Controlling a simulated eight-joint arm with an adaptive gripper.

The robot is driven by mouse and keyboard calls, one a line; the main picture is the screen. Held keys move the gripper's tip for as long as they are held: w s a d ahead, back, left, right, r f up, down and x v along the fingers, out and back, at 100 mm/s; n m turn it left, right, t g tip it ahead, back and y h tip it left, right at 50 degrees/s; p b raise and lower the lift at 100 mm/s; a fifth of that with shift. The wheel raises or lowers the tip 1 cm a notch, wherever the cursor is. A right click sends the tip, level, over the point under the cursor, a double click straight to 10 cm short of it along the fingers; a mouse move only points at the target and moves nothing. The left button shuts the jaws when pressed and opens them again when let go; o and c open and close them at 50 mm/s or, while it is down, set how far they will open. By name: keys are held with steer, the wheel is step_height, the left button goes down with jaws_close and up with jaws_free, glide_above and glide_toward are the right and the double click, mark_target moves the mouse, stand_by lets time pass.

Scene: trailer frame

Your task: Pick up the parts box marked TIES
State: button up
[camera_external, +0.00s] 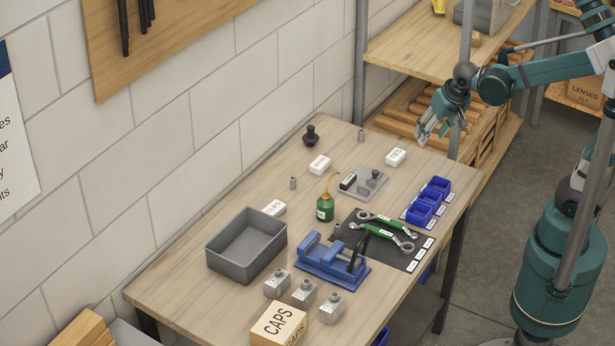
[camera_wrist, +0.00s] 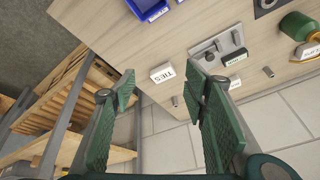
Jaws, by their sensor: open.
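The TIES box is a small white box (camera_external: 396,157) on the far part of the wooden table, near its right edge. In the wrist view the TIES box (camera_wrist: 162,73) lies on the table beyond my fingertips, and its label reads TIES upside down. My gripper (camera_external: 428,134) is above and a little right of the box in the external view, apart from it. In the wrist view my gripper (camera_wrist: 163,90) is open and empty, with the box showing between the fingertips and farther away.
Other white boxes (camera_external: 320,164) (camera_external: 274,208) stand on the table (camera_external: 190,297). A grey plate with small parts (camera_external: 363,183) and blue bins (camera_external: 419,212) are nearer. Shelving (camera_external: 412,52) stands behind. A grey bin (camera_external: 232,268), blue vise (camera_external: 322,265) and CAPS box (camera_external: 278,325) occupy the front.

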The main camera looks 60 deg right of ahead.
steer(key=w+d+f+m+g+h+p, duration=0.1)
steer(key=w+d+f+m+g+p, duration=0.1)
steer(key=w+m+p, duration=0.5)
steer(key=m+g+h+p, duration=0.2)
steer(key=m+p, duration=0.2)
steer(key=m, duration=0.1)
glide_toward(396, 154)
steer(key=shift+w+d+f, duration=0.25)
steer(key=shift+w+f, duration=0.15)
steer(key=shift+w, duration=0.1)
steer(key=shift+f+b, duration=0.1)
steer(key=shift+b, duration=0.2)
steer(key=shift+x, duration=1.2)
steer(key=shift+s+d+f, duration=0.1)
steer(key=shift+s+f, duration=0.05)
steer(key=shift+s+x, duration=0.15)
steer(key=shift+x, duration=1.1)
steer(key=shift+s+x, duration=0.15)
steer(key=shift+x, duration=1.05)
steer(key=shift+c, duration=0.5)
